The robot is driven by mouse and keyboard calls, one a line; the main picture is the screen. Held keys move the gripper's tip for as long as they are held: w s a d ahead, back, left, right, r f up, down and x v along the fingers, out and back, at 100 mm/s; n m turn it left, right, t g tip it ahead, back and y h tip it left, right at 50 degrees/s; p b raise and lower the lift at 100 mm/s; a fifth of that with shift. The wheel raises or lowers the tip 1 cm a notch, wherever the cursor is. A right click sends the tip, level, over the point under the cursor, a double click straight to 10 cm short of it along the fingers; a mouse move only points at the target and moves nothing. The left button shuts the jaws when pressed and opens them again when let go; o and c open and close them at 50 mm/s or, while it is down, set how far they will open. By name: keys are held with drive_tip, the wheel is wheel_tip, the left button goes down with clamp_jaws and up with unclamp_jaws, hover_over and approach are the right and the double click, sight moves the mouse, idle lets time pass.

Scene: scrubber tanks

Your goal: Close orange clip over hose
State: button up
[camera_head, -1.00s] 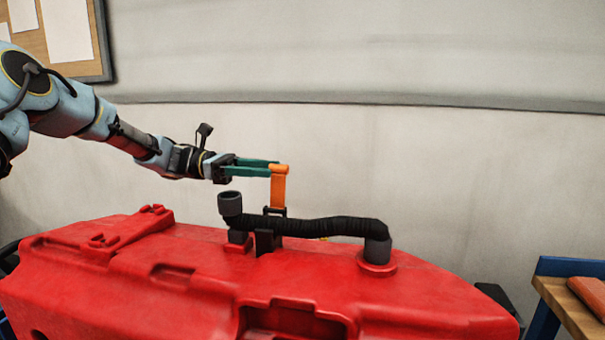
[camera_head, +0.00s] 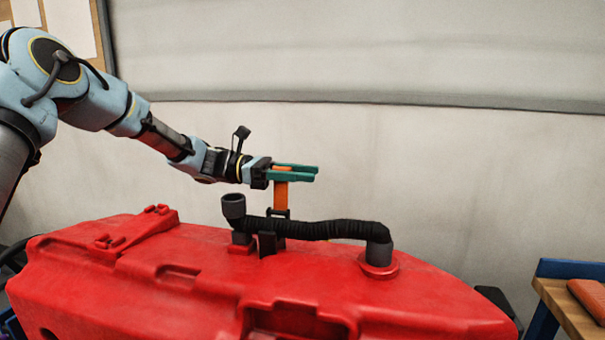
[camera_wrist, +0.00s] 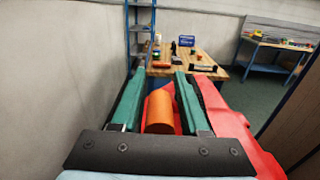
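The orange clip (camera_head: 281,196) stands upright, raised above the black clip bracket (camera_head: 267,243) on the red tank (camera_head: 190,290). It is not folded down over the hose. In the wrist view the clip's rounded orange top (camera_wrist: 161,112) sits between the two spread fingers (camera_wrist: 160,74). Contact with either finger is not clear.
A pale wall (camera_head: 450,180) is behind the tank. The air above the hose's right part is clear.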

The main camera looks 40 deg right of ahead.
clamp_jaws()
idle(1.1)
